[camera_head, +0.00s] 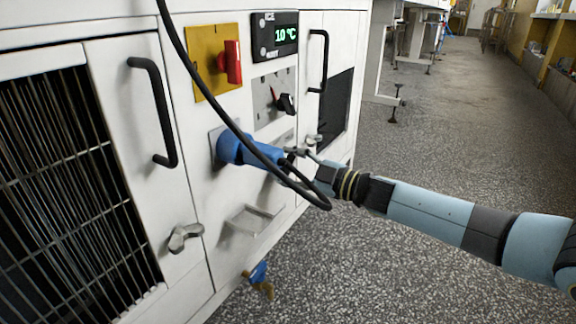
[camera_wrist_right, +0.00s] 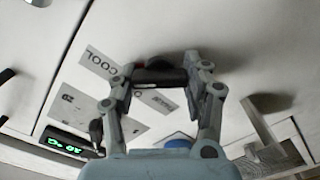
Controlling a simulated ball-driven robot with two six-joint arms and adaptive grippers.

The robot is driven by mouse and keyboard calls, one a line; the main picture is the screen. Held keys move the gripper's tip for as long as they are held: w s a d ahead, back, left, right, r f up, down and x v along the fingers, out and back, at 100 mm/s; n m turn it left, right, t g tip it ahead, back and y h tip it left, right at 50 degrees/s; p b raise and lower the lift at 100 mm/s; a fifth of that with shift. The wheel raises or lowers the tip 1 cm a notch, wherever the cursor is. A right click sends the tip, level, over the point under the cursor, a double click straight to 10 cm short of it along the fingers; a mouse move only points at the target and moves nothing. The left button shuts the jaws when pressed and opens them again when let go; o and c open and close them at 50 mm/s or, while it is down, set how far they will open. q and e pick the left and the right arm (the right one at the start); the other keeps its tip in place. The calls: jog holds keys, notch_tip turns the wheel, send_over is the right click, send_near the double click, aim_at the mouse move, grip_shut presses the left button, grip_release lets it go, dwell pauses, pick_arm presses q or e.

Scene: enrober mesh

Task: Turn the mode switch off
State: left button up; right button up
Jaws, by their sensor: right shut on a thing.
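The mode switch shows in the right wrist view as a dark knob (camera_wrist_right: 160,77) on a light plate with the word COOL (camera_wrist_right: 101,62) beside it. My right gripper (camera_wrist_right: 161,80) is shut on this knob, with one finger on each side. In the head view my right gripper (camera_head: 297,153) reaches the cabinet front from the right, just beside the blue plug. There the knob is mostly hidden behind the plug, the cable and my fingers, so its pointing direction cannot be told. My left gripper is not in view.
A blue plug (camera_head: 232,148) with a looping black cable (camera_head: 318,201) hangs close to my right gripper. Above are a red switch (camera_head: 232,62) on a yellow plate, a black knob (camera_head: 286,103) and a display (camera_head: 275,36) reading 10 °C. Black door handles (camera_head: 160,110) stick out. The floor at right is open.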

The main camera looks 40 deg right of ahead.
jog(key=shift+n, duration=0.3)
jog(key=shift+c, duration=0.3)
jog(key=shift+n, duration=1.2)
jog(key=shift+f+n, duration=0.1)
jog(key=shift+n, duration=0.8)
jog(key=n, duration=0.2)
jog(key=shift+s+a+f+n, duration=0.1)
jog(key=shift+n, duration=0.2)
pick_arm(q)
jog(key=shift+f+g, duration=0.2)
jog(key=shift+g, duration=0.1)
pick_arm(e)
jog(key=shift+n, duration=0.6)
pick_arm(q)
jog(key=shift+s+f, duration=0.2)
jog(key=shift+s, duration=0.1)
pick_arm(e)
jog(key=shift+n, duration=0.3)
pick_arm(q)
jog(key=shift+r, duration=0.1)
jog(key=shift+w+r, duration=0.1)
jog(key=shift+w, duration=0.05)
pick_arm(e)
jog(key=o, duration=1.2)
